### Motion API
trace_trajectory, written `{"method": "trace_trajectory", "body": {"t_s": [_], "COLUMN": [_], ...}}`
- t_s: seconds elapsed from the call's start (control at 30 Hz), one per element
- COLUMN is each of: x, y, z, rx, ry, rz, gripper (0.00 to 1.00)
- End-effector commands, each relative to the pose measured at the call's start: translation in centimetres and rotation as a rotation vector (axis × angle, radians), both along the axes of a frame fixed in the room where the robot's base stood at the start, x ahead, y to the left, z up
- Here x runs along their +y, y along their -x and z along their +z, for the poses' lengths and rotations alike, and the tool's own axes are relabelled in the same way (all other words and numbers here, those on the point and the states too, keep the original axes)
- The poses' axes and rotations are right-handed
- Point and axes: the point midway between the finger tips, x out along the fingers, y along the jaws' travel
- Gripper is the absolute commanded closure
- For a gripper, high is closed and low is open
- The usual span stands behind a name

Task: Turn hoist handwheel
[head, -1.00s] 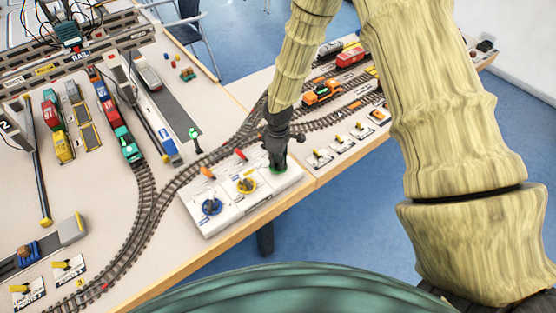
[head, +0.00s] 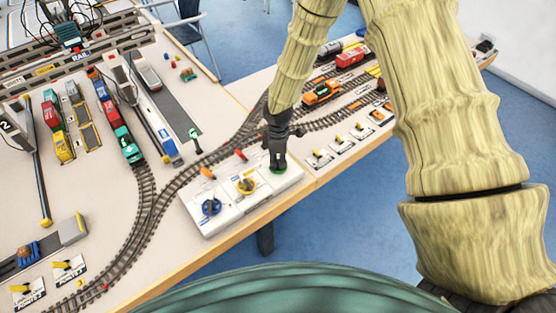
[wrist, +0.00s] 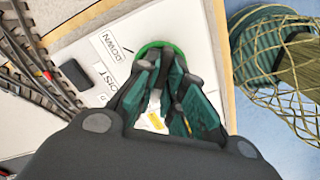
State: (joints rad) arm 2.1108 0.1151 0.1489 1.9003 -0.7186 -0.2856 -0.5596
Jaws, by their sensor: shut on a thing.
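The hoist handwheel (wrist: 160,47) shows as a green rim beside the printed words "HOIST" and "DOWN" in the wrist view. In the head view its green edge (head: 279,171) shows at the right end of a white control box (head: 232,218). My gripper (head: 276,160) points down over it and hides most of it. In the wrist view my gripper's green-padded fingers (wrist: 168,100) stand within the rim, shut on the handwheel. The exact contact is hidden. A small yellow patch shows between the fingers.
A yellow handwheel (head: 246,186) and a blue handwheel (head: 211,207) sit left of my gripper on the same box. Orange and red levers stand behind them. Curving track (head: 148,205) runs close behind the box. The table's front edge is near.

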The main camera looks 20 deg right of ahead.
Motion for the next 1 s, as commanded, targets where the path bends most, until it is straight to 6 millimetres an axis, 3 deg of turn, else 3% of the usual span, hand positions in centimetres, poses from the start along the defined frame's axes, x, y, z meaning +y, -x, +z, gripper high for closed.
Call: {"method": "trace_trajectory", "body": {"t_s": [0.1, 0.13, 0.23, 0.27, 0.67, 1.0], "x": [-0.1, -0.1, -0.1, -0.1, 0.0, -0.1], "y": [-0.1, -0.1, -0.1, -0.1, -0.1, -0.1], "z": [0.1, 0.1, 0.1, 0.1, 0.5, 5.3], "rx": [-0.003, -0.003, -0.002, -0.002, -0.001, -0.003], "ry": [0.002, 0.002, 0.002, 0.002, 0.0, 0.0], "rz": [0.001, 0.001, 0.001, 0.001, -0.001, -0.001], "gripper": [1.0, 0.87, 0.69, 0.68, 0.68, 0.68]}}
